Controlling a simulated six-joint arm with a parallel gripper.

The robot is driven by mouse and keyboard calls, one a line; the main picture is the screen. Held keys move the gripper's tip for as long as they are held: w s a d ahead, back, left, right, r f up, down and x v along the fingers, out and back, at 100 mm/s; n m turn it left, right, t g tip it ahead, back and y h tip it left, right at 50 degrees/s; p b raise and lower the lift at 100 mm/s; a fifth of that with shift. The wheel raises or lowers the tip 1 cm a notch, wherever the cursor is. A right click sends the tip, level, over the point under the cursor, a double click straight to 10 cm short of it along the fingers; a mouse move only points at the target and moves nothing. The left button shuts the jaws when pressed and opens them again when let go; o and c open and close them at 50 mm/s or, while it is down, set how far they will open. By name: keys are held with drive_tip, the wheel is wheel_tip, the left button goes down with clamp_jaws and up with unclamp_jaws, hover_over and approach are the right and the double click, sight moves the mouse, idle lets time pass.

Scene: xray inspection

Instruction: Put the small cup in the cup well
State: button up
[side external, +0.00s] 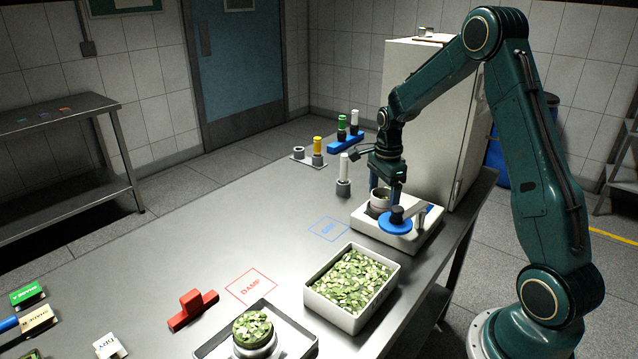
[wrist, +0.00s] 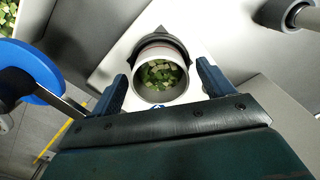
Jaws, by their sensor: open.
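The small cup (wrist: 160,76) is light grey with a reddish band and holds green chopped pieces. It stands at the dark cup well (wrist: 179,45) of a white device; the well's collar shows around its far side. How deep the cup sits is hidden. In the side view the cup (side external: 380,196) is at the device's back left, partly behind my gripper. My gripper (side external: 384,187) is open and low over the device. In the wrist view its blue fingers (wrist: 161,82) stand on either side of the cup, with visible gaps.
A blue disc (side external: 394,222) on an arm is close beside my gripper on the white device (side external: 420,238). A white bin (side external: 389,292) of green pieces stands in front. A white pillar (side external: 344,170) and a tall cabinet (side external: 424,110) stand nearby. The table's middle left is clear.

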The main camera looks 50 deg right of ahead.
wheel_tip(320, 180, up, 14)
idle(0.7)
drive_tip(key=shift+f, duration=0.1)
drive_tip(key=s+a+r+n+t, duration=0.1)
drive_tip(key=s+a+r+n, duration=0.35)
drive_tip(key=a+n, duration=0.2)
drive_tip(key=s+a+r+n+t, duration=0.2)
drive_tip(key=s+a+r+n, duration=0.1)
drive_tip(key=s+a+n, duration=0.4)
drive_tip(key=s+a+f+n+t, duration=0.2)
drive_tip(key=s+a+n, duration=0.7)
drive_tip(key=s+n, duration=0.1)
drive_tip(key=shift+t, duration=0.3)
